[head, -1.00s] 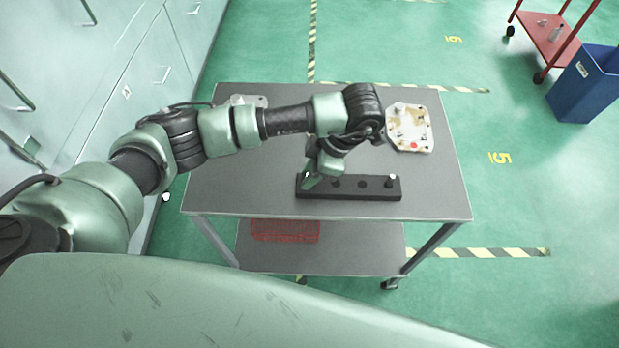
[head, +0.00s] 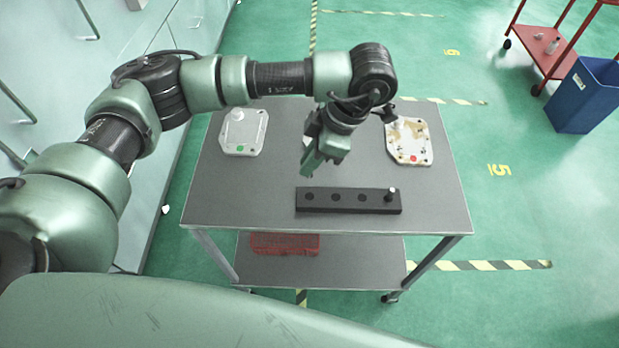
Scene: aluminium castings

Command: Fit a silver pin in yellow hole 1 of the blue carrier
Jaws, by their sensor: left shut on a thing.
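A black block (head: 348,201) with a row of round holes lies near the front of the grey table. A silver pin (head: 390,194) stands upright in its right end hole; the other holes look empty. My left gripper (head: 309,171) is above and behind the block's left end, pointing down, clear of it. It is shut on a silver pin, which the fingers hide almost wholly. I cannot make out a blue carrier or a yellow hole. My right gripper is out of view.
A pale casting with a green dot (head: 243,131) lies at the table's back left. A stained casting with a red dot (head: 408,142) lies at the back right. A red basket (head: 284,244) is on the lower shelf. A blue bin (head: 584,95) stands on the floor.

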